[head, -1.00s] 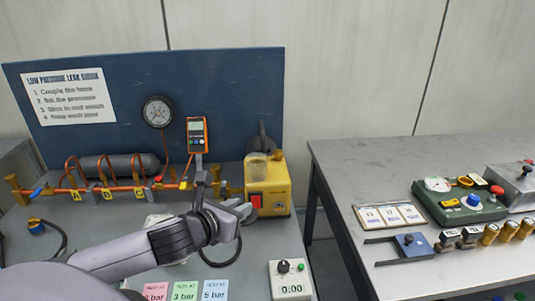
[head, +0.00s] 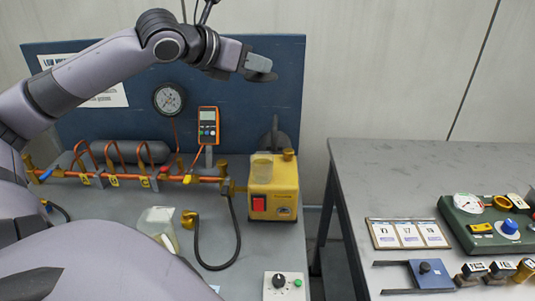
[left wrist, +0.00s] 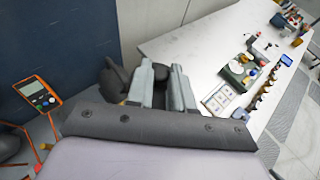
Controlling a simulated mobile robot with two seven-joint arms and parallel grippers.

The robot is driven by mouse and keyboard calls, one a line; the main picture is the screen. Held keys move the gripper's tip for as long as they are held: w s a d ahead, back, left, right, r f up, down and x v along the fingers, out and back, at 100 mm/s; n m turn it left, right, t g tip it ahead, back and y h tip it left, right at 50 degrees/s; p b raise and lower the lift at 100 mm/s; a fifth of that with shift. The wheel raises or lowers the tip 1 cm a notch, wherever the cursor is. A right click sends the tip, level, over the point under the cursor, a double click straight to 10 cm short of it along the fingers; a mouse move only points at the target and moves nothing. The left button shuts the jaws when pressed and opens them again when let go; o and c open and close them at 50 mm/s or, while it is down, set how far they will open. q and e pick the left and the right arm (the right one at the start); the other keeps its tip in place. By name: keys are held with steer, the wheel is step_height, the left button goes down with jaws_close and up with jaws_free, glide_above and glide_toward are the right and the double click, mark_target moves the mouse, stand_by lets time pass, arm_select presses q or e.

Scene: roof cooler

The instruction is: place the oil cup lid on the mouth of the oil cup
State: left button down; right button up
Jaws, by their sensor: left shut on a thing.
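The yellow pump unit (head: 273,190) stands at the right end of the left bench. My left gripper (head: 262,68) is raised high above the cup, in front of the blue panel's upper right. It is shut, with a dark flat edge at its fingertips. This is probably the oil cup lid, but it is too small and hidden to be sure. My right gripper is out of view.
A dark upright part (head: 275,137) rises behind the pump. An orange meter (head: 208,126) and copper pipework stand left of it.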

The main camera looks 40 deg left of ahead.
arm_select(q)
step_height(320, 180, down, 20)
steer(key=shift+r, duration=0.25)
stand_by(0.6)
steer(key=shift+f, duration=0.1)
steer(key=shift+f, duration=0.2)
steer(key=c, duration=1)
jaws_free()
steer(key=shift+r, duration=0.1)
